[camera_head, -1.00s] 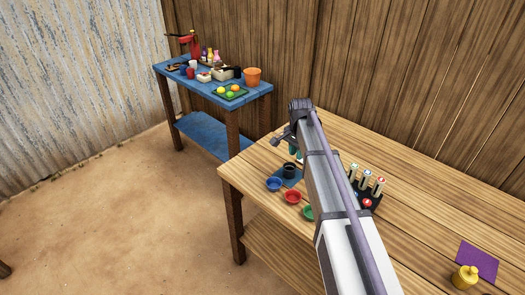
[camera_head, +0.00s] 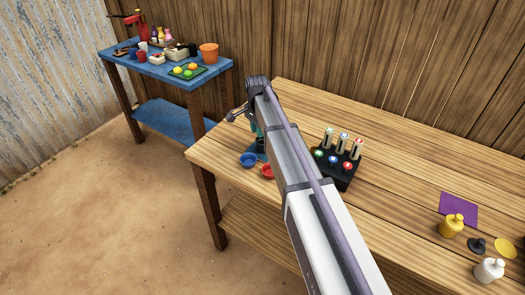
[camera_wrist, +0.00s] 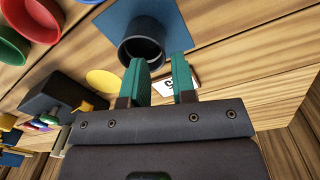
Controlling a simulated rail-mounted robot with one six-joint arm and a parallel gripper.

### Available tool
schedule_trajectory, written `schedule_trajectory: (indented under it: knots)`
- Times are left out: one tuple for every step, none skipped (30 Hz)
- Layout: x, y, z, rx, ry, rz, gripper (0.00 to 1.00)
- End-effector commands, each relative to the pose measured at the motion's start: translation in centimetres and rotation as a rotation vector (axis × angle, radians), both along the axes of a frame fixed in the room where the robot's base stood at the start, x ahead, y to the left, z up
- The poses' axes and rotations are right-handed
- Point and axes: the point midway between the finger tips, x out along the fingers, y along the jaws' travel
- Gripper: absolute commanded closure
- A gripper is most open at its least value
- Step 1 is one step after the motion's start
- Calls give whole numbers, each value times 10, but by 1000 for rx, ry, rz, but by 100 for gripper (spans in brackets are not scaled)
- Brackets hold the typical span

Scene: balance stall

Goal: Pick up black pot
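The black pot (camera_wrist: 143,40) stands on a blue mat (camera_wrist: 115,18) on the wooden table in the wrist view, its dark mouth facing the camera. In the head view only a sliver of it (camera_head: 261,147) shows beside my arm. My gripper (camera_wrist: 159,72) is open, with two teal fingers apart and nothing held between them. The left finger overlaps the pot's rim in the picture; the right finger is to the right of the pot. I cannot tell whether a finger touches it. In the head view the gripper is mostly hidden by my arm.
Blue (camera_head: 248,160) and red (camera_head: 268,171) bowls are close to the pot; a green bowl (camera_wrist: 12,46) shows in the wrist view. A black rack (camera_head: 335,175) with tubes stands right of my arm. Yellow (camera_head: 452,226) and white (camera_head: 489,270) pots are farther right.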

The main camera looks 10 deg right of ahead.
Motion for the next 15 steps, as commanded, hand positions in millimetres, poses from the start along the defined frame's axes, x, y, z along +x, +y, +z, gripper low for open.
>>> schedule_trajectory:
  knots:
    - [-1,0,-10,0,0,0,75]
    - [-1,-1,-16,0,0,0,75]
    - [-2,-1,-25,0,0,0,75]
    - [-2,-2,-32,0,0,0,75]
    - [-3,-2,-39,0,0,0,75]
    - [-3,-2,-46,0,0,0,75]
    - [-3,-2,-50,0,0,0,75]
    - [-3,-2,-53,0,0,0,75]
    - [-3,-2,-53,0,0,0,75]
    - [-3,-2,-52,0,0,0,75]
    - [-3,-2,-51,0,0,0,75]
    - [-3,-2,-49,0,0,0,75]
    - [-3,-2,-48,0,0,0,75]
    - [-3,-2,-48,0,0,0,75]
    - [-3,-2,-48,0,0,0,76]
